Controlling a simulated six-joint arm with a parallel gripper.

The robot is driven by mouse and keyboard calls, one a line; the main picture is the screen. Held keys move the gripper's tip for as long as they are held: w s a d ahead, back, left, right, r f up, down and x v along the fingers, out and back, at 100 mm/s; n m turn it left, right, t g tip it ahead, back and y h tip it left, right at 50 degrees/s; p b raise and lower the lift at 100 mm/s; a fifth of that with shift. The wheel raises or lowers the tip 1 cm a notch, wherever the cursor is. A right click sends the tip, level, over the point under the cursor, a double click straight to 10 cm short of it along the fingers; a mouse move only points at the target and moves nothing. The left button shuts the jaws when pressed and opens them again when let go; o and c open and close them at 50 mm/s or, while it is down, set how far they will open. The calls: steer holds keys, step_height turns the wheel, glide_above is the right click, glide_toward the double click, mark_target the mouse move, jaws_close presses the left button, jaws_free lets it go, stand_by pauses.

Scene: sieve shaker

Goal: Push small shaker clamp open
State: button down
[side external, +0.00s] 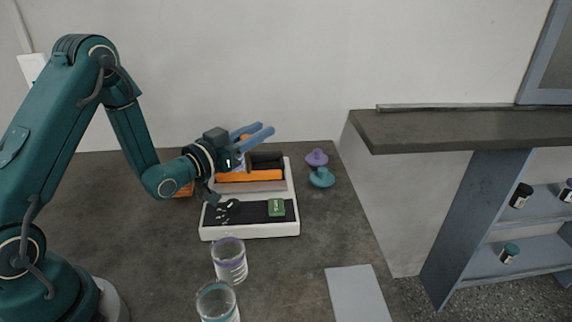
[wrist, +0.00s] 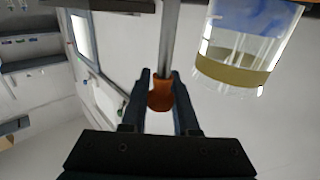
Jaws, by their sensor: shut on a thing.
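My gripper (side external: 266,129) is over the back of the sieve shaker (side external: 250,232), a white-edged unit with a dark front panel. Its two blue fingers point to the right in the side view. In the wrist view my gripper (wrist: 160,75) is shut with a small orange piece, the small shaker clamp (wrist: 160,97), between its fingers. The clamp sits at a grey upright rod (wrist: 169,35). A clear jar (wrist: 232,50) with an olive band and blue contents is beside the rod. In the side view my gripper hides most of the clamp and jar.
The shaker carries an orange bar (side external: 255,176) and a green display (side external: 276,207). Purple (side external: 317,157) and teal (side external: 322,177) lids lie to its right. Jars with purple (side external: 229,260) and teal (side external: 217,303) bands stand in front. A grey plate (side external: 358,294) lies front right.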

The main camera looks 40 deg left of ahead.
stand_by(0.7)
steer(key=shift+s+d, duration=1)
steer(key=shift+d, duration=0.05)
steer(key=c, duration=0.7)
jaws_free()
steer(key=shift+o, duration=0.2)
steer(key=shift+r, duration=0.1)
steer(key=shift+r, duration=0.55)
steer(key=s+a+r, duration=0.6)
steer(key=a+r, duration=0.3)
steer(key=a, duration=0.1)
steer(key=shift+r, duration=0.35)
